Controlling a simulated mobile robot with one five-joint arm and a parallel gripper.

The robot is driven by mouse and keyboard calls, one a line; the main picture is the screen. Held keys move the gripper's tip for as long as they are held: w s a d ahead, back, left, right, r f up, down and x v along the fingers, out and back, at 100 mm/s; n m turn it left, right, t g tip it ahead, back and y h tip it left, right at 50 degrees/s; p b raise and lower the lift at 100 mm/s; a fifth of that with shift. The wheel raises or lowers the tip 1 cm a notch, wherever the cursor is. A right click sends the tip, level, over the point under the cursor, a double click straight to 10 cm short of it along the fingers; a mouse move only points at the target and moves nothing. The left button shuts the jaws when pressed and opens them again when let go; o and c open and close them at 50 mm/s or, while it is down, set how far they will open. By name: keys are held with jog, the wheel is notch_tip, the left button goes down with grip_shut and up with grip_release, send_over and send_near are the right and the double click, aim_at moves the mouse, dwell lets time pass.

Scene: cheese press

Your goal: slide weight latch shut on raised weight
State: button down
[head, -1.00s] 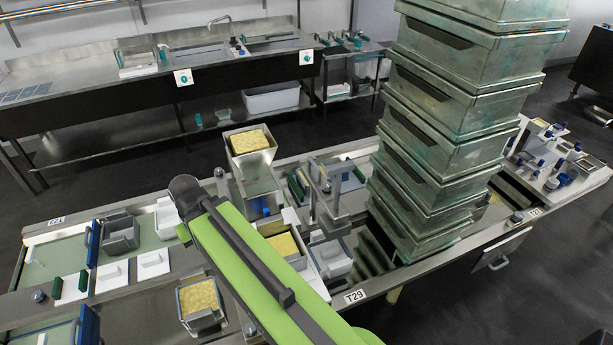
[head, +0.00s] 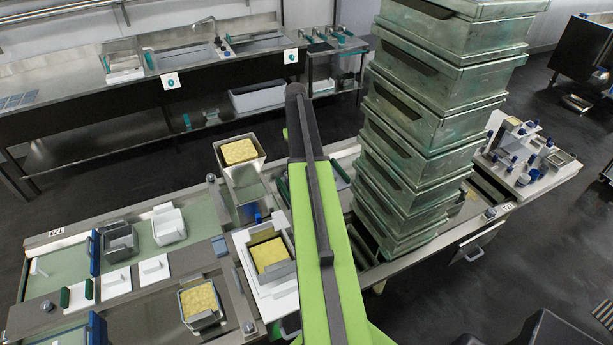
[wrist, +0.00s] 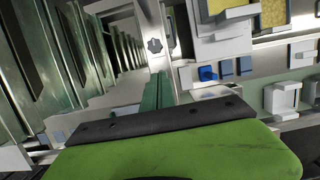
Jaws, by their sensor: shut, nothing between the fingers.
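My gripper (wrist: 160,120) shows in the wrist view as a green body with a dark front edge along the bottom. It is shut, with nothing seen held; its fingertips are not clear. Just beyond it are upright dark green pieces (wrist: 157,92).
A tall stack of green metal crates (head: 430,120) stands right of my arm. Left of it are a box of yellow cheese (head: 268,254) on a white tray, another cheese box (head: 239,153) and a steel box (head: 201,301). White parts (wrist: 286,97) lie at right in the wrist view.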

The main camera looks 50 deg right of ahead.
jog(key=shift+s+d+f+b, duration=0.15)
jog(key=shift+s+f+b, duration=0.05)
jog(key=shift+f+b, duration=0.2)
jog(key=b+x, duration=0.9)
jog(key=shift+f, duration=0.1)
jog(key=s, duration=0.1)
jog(key=s+a, duration=0.1)
jog(key=s, duration=0.1)
jog(key=shift+s+a, duration=0.15)
jog(key=shift+a, duration=0.1)
jog(key=shift+d, duration=0.1)
